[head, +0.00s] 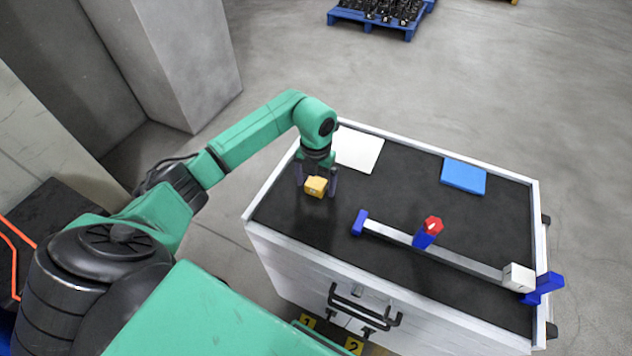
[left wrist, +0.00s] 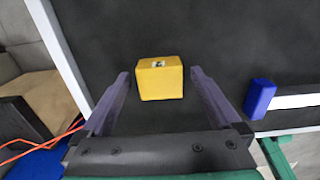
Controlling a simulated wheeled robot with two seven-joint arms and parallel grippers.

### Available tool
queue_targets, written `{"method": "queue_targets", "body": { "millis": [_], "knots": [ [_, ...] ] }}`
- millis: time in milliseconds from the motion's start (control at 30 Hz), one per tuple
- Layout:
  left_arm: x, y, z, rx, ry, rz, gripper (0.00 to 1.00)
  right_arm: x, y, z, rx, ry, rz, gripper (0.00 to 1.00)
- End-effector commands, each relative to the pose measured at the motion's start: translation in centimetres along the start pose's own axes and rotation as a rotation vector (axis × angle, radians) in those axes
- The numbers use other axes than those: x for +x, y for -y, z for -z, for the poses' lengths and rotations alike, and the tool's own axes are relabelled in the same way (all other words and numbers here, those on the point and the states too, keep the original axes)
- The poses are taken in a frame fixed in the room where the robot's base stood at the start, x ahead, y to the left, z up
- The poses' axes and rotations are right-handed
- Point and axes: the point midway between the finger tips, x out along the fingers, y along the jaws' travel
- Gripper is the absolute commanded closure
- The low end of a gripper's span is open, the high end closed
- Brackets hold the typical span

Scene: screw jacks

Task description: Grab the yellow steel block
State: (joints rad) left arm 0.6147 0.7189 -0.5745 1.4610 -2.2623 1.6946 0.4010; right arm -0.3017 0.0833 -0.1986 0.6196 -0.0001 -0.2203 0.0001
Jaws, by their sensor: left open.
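The yellow steel block (head: 315,186) sits on the black top of the cart near its left end. My left gripper (head: 316,186) is above the block, pointing down, with its fingers apart on either side of it. In the left wrist view the block (left wrist: 160,79) shows just ahead of the open fingers (left wrist: 158,82), roughly centred between them. I cannot tell whether the fingers are low enough to flank the block. My right gripper is not in view.
The cart top (head: 385,185) has a raised white rim. A white plate (head: 357,150) lies behind the gripper and a blue plate (head: 463,176) at the back right. A long grey bar (head: 460,262) with blue ends, a red-topped blue piece (head: 427,233) and a white block (head: 518,277) lie right.

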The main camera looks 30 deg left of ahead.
Motion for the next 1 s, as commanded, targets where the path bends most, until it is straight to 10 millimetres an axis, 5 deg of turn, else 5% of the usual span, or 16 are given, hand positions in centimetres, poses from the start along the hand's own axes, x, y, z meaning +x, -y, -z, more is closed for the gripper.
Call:
{"method": "queue_targets", "body": {
  "millis": [100,133,367,767,1000],
  "knots": [
    [0.0,0.0,0.0,0.0,0.001,0.0,0.03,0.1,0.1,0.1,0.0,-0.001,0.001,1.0],
    [0.0,0.0,0.0,0.0,0.0,0.0,0.1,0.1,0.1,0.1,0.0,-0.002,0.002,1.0],
    [0.0,0.0,0.0,0.0,0.0,0.0,0.98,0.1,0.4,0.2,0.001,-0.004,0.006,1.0],
    [-0.5,0.0,-0.1,0.0,0.003,0.002,1.0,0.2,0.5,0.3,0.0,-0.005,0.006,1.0],
    [-4.0,0.0,-0.3,0.0,0.009,0.001,1.0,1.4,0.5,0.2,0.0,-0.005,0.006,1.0]
  ]
}}
